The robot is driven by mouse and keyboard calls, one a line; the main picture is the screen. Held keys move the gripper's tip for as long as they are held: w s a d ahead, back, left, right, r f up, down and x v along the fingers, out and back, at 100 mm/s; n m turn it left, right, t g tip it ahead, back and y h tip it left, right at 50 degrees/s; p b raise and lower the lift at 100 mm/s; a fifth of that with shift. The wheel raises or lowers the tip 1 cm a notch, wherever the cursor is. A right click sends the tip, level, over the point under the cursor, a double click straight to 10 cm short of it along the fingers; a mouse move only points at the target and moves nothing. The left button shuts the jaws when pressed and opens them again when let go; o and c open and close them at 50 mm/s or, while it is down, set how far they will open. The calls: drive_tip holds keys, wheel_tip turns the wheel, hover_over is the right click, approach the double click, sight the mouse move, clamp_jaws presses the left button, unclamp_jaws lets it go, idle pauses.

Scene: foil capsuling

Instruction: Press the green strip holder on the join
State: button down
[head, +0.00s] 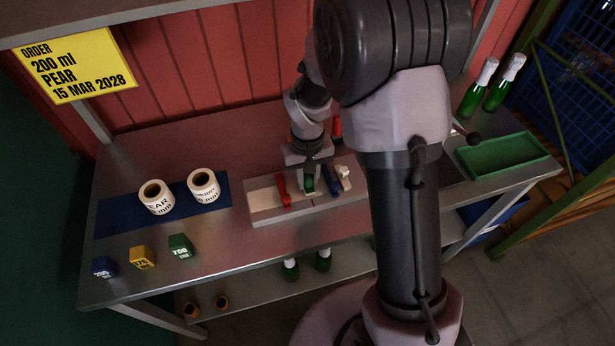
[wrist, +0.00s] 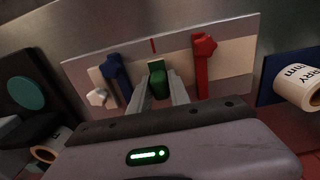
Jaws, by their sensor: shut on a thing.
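The green strip holder (wrist: 157,82) is between the two fingers of my gripper (wrist: 158,92), which is shut on it. In the head view my gripper (head: 309,184) points down over the pale board (head: 262,203), with a little of the holder visible. The holder is at the board between a red clamp (head: 283,190) and a blue clamp (head: 330,179); I cannot tell whether it touches the surface. A short red mark (wrist: 152,45) shows on the board's edge beyond the holder. The join itself is not clearly visible.
A white knobbed piece (head: 344,175) sits beside the blue clamp. Two labelled rolls (head: 157,203) stand on a blue mat (head: 118,217) at left. Blue, yellow and green blocks (head: 180,246) line the front left. A green tray (head: 503,155) and two bottles (head: 478,95) are at right.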

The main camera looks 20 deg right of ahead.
drive_tip(key=shift+f+b, duration=0.4)
drive_tip(key=shift+f, duration=0.05)
idle(0.8)
wheel_tip(320, 180, up, 7)
drive_tip(key=p, duration=0.5)
drive_tip(key=shift+r+p, duration=0.1)
drive_tip(key=shift+p, duration=0.25)
drive_tip(key=shift+s, duration=0.1)
